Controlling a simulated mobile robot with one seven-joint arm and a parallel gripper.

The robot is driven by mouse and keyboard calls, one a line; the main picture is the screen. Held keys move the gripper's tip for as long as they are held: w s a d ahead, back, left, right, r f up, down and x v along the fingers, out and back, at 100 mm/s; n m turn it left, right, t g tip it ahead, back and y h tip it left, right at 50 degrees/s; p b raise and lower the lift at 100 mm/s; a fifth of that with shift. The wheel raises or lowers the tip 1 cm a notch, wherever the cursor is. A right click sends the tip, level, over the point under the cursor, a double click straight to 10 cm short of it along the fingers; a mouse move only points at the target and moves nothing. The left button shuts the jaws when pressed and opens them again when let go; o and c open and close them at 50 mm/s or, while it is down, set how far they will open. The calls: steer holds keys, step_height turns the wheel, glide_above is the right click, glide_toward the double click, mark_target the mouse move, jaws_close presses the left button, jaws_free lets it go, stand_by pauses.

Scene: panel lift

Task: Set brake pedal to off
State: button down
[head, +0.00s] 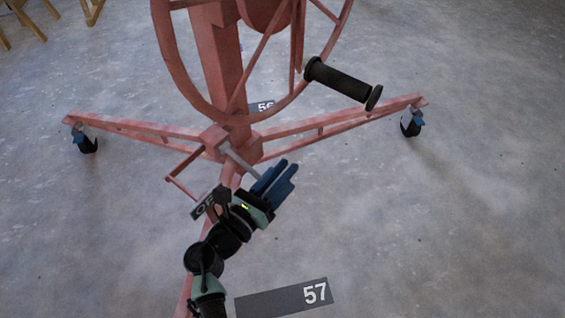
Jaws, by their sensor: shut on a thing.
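The brake pedal shows low on the red lift's central post, with a thin red bracket (181,181) on the left and a grey rod (239,160) running down to the right. My gripper (276,180), with blue fingers, is at the lower end of the grey rod. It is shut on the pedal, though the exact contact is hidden. A dark label (206,205) reading "OF", partly covered, is beside my wrist. My arm comes up from the bottom of the view.
The red lift (225,70) stands on spread legs with casters (411,122) at left and right. A wheel rim (172,70) and black crank handle (342,81) are above my gripper. A floor plate marked 57 (285,298) lies in front. The floor at right is clear.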

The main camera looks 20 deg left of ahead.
steer(key=r+p, duration=0.1)
steer(key=d+r+n+p, duration=0.1)
steer(key=p, duration=0.1)
steer(key=shift+r+p, duration=0.3)
steer(key=w+a+r+n+p, duration=0.1)
steer(key=a+r+n+p, duration=0.2)
steer(key=p, duration=1)
steer(key=shift+a+r+n, duration=0.4)
steer(key=shift+r+n, duration=1.5)
steer(key=shift+r, duration=0.25)
steer(key=shift+w, duration=0.15)
steer(key=c, duration=0.9)
jaws_free()
steer(key=shift+a+f, duration=0.1)
steer(key=shift+a, duration=0.05)
